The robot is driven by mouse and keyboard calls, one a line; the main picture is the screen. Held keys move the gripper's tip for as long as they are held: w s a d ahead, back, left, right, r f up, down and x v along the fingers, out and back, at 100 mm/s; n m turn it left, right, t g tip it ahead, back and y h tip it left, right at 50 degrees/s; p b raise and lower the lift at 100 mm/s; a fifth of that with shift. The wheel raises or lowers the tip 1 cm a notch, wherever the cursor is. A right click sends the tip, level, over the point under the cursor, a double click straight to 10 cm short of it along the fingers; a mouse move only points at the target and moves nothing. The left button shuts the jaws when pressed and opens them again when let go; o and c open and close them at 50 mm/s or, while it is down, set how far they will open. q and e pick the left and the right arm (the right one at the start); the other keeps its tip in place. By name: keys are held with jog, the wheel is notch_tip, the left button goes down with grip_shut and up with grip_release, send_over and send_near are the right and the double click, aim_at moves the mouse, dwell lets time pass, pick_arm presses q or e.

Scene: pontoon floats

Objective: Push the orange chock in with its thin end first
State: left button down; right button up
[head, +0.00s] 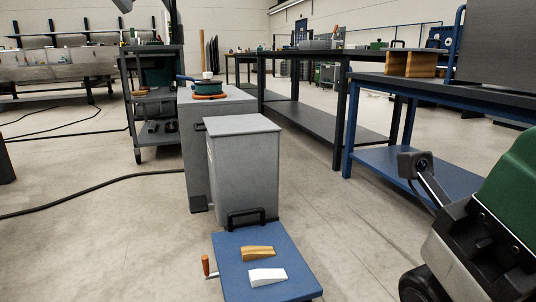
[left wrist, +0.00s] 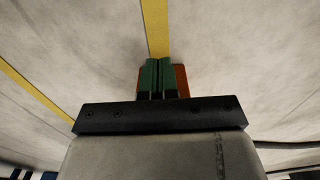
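In the left wrist view my left gripper (left wrist: 158,78) has its two green-padded fingers close together. An orange-brown block (left wrist: 181,80), which looks like the orange chock, shows on both sides of the fingers, and they appear shut on it. Its middle is hidden by the fingers, so I cannot tell which end is thin. Pale floor lies behind it. In the head view a wood-coloured wedge (head: 258,253) and a white wedge (head: 267,277) lie on a blue board (head: 235,285). Neither gripper shows in the head view. No slot for the chock is clearly visible.
A grey box-shaped cabinet (head: 243,170) stands behind the blue board, with a black handle (head: 246,218) between them. An orange-handled item (head: 206,266) is at the board's left edge. Blue and dark workbenches stand at right. A black cable (head: 95,190) crosses the floor at left.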

pick_arm(q)
jog(key=shift+w+a+b, duration=0.2)
jog(key=shift+w+b, duration=0.05)
jog(key=shift+w, duration=0.25)
jog(key=shift+w+a+b, duration=0.15)
jog(key=shift+w+b, duration=0.1)
jog(key=shift+w, duration=0.25)
jog(key=shift+s+d+r+p, duration=0.15)
jog(key=shift+s+p, duration=0.25)
jog(key=shift+p, duration=0.2)
jog(key=shift+s+d+p, duration=0.2)
jog(key=shift+s+p, duration=0.4)
jog(key=shift+p, duration=0.35)
jog(key=shift+w+a, duration=0.1)
jog(key=shift+w, duration=0.15)
jog(key=shift+w+f+b, duration=0.1)
jog(key=shift+f+b, duration=0.1)
jog(key=shift+b, duration=0.15)
jog(key=shift+w+a+b, duration=0.2)
jog(key=shift+w+b, duration=0.15)
jog(key=shift+w, duration=0.2)
jog(key=shift+w+a+b, duration=0.2)
jog(key=shift+w+b, duration=0.1)
jog(key=shift+w, duration=0.25)
